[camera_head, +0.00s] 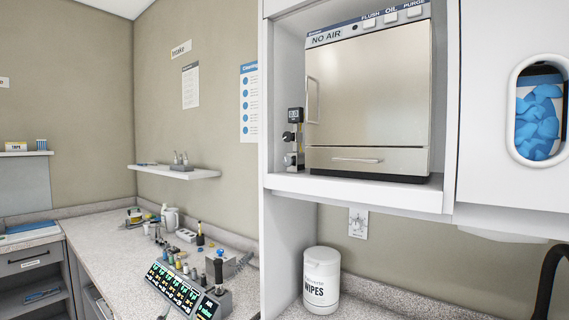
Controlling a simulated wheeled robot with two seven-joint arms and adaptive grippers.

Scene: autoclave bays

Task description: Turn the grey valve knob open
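A small valve assembly (297,140) stands upright in the white cabinet bay, just left of the steel-fronted unit (368,95). A dark digital gauge (295,115) tops it, its reading too small to be sure of. A dark round knob (288,137) sticks out to its left below the gauge, and a paler grey knob-like part (290,159) sits lower. I cannot tell from here how either is turned. The unit carries a "NO AIR" label, and its door and drawer are shut. Neither of my grippers is in view.
The bay's left wall (266,120) and shelf edge (360,195) border the valve. A white wipes tub (321,281) stands on the counter below. A glove dispenser (540,115) is at right. A black curved tube (549,280) shows at lower right.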

